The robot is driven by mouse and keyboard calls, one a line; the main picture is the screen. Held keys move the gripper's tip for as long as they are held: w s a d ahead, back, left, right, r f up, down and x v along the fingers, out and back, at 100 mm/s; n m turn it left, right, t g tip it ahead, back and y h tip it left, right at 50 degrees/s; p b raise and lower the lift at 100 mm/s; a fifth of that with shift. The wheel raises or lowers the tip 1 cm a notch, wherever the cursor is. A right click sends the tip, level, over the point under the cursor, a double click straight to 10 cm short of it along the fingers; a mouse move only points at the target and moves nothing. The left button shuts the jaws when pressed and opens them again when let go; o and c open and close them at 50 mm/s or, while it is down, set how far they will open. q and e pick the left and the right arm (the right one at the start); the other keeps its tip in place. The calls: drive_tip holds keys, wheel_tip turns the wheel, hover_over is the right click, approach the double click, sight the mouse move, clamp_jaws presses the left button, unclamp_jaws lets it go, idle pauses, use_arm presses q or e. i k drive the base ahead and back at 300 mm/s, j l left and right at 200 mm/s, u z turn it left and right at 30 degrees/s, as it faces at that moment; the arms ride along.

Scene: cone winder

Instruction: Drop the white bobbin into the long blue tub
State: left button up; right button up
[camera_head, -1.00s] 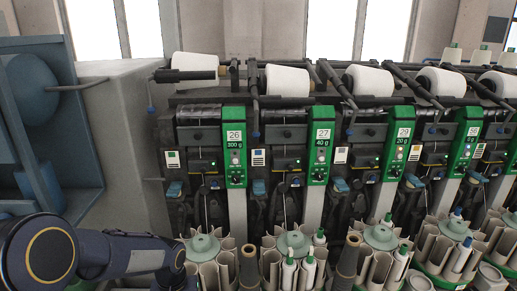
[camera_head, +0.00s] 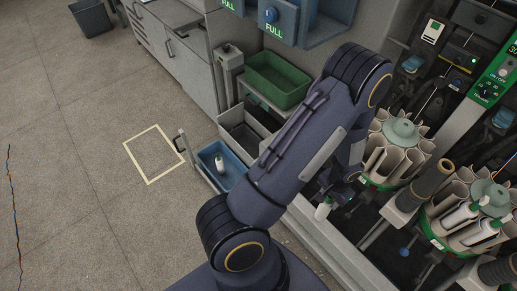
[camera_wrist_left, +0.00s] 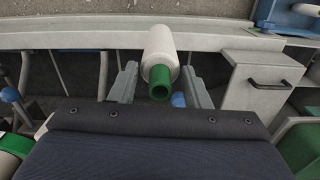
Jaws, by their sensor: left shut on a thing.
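The white bobbin (camera_head: 323,209) with a green end is held in my left gripper (camera_head: 339,199), beside the machine's front edge. In the left wrist view the bobbin (camera_wrist_left: 160,45) sticks out between the two fingers of the left gripper (camera_wrist_left: 160,88), its green end towards the camera. The long blue tub (camera_head: 232,173) stands on the floor side, left of my left arm and apart from the bobbin. Another white and green bobbin (camera_head: 219,163) is in the tub. My right gripper is out of view.
A grey bin (camera_head: 240,130) and a green tub (camera_head: 278,80) stand behind the blue tub. Rotating magazines (camera_head: 400,145) with bobbins line the right. A yellow floor square (camera_head: 153,153) lies left on open floor. My left arm hides part of the middle.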

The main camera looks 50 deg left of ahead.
sight(226, 182)
drive_tip(key=j, duration=0.5)
drive_tip(key=k+j+z, duration=0.1)
drive_tip(key=j, duration=0.35)
drive_tip(key=k+j, duration=0.1)
drive_tip(key=j, duration=0.4)
drive_tip(key=k+j+z, duration=0.1)
drive_tip(key=j, duration=0.85)
drive_tip(key=k+j+z, duration=0.1)
drive_tip(key=j, duration=0.35)
drive_tip(key=k+j, duration=0.2)
drive_tip(key=j, duration=0.25)
